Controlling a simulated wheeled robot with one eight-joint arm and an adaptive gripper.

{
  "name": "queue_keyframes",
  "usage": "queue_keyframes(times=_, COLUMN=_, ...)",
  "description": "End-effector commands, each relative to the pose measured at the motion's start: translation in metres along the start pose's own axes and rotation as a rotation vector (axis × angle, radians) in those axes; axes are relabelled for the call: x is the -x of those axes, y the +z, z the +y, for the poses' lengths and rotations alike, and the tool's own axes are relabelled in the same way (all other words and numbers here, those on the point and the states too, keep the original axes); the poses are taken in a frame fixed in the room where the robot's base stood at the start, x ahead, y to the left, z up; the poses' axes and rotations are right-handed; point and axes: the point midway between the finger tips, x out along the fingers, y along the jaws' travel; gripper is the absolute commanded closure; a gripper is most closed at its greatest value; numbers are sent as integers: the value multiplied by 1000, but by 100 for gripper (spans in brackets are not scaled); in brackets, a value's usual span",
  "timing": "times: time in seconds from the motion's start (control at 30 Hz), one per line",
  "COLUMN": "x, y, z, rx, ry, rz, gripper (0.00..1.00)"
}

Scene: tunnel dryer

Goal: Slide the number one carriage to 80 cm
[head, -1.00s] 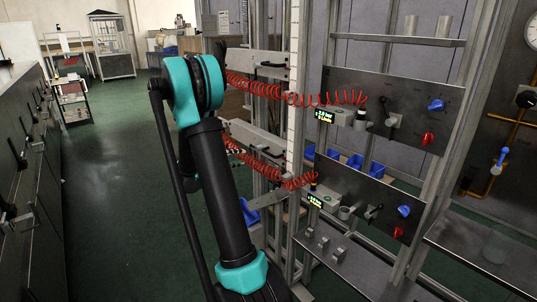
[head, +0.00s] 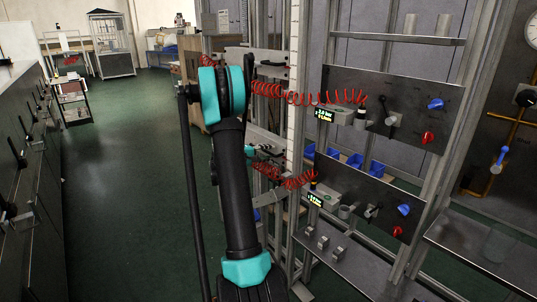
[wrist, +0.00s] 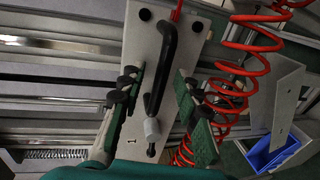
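In the wrist view a pale metal carriage plate (wrist: 150,45) with a black bar handle (wrist: 166,62) fills the middle. A small dark mark, perhaps a number, is on it. My gripper (wrist: 158,88) is open, its green fingers on either side of the handle and apart from it. In the head view the upper carriage (head: 246,58) shows beyond my arm. The lower carriage (head: 266,138) is partly hidden, with my gripper's green part (head: 262,151) beside it. A white vertical scale (head: 293,85) stands right of the carriages; its figures are too small to read.
Red coiled hoses (head: 310,98) run from the carriages to two grey valve panels (head: 400,105) on the right. Blue bins (head: 355,160) sit behind the frame. A dark cabinet row (head: 25,170) lines the left. The green floor between is clear.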

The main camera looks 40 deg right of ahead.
Motion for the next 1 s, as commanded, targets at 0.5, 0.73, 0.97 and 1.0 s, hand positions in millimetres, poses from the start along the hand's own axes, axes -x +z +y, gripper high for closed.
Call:
queue_keyframes(times=0.5, x=-4, y=0, z=0, rx=0, ry=0, rz=0, gripper=87)
queue_keyframes(times=0.73, x=-4, y=0, z=0, rx=0, ry=0, rz=0, gripper=100)
queue_keyframes(times=0.97, x=-4, y=0, z=0, rx=0, ry=0, rz=0, gripper=100)
queue_keyframes(times=1.0, x=-4, y=0, z=0, rx=0, ry=0, rz=0, gripper=100)
